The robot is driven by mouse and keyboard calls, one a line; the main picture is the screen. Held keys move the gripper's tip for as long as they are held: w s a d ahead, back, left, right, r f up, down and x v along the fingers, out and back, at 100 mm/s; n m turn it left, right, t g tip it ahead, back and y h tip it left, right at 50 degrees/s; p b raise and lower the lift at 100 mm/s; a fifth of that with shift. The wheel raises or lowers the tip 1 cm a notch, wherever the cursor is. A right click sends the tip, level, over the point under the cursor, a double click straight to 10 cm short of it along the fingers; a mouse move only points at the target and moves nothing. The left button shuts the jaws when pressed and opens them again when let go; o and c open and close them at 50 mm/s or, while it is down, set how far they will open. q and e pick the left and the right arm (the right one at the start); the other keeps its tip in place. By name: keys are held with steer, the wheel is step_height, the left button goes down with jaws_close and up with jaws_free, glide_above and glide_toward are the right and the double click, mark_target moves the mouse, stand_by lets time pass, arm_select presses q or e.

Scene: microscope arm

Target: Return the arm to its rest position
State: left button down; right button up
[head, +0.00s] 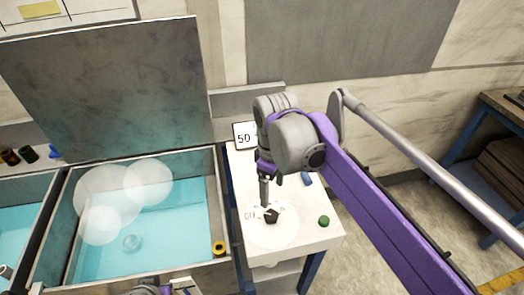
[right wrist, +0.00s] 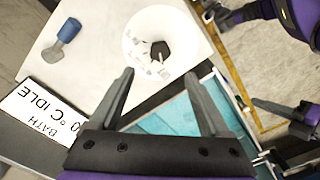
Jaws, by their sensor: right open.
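My right arm, purple and grey, reaches in from the right in the head view. My right gripper (head: 264,203) points down over the white tabletop (head: 312,238), near a black knob (head: 271,216) on a round white dial with small markings. In the right wrist view the gripper (right wrist: 158,76) has its fingers apart with nothing between them. The black knob (right wrist: 160,50) lies beyond the fingertips, apparently clear of them. Part of my left arm (right wrist: 287,112) shows at the right of that view; its jaw state is unclear.
A display (head: 244,136) reading 50 stands behind the dial.

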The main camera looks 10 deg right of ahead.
steer(key=s+d+f+m+t, duration=0.2)
steer(key=s+d+f+m, duration=0.1)
steer(key=s+f, duration=0.4)
steer(key=s+d+f+m+t, duration=0.3)
steer(key=s+f+m, duration=0.3)
steer(key=s, duration=0.1)
steer(key=shift+s+d+f+m, duration=0.15)
steer(key=shift+d+f+m, duration=0.15)
steer(key=shift+d+f, duration=0.1)
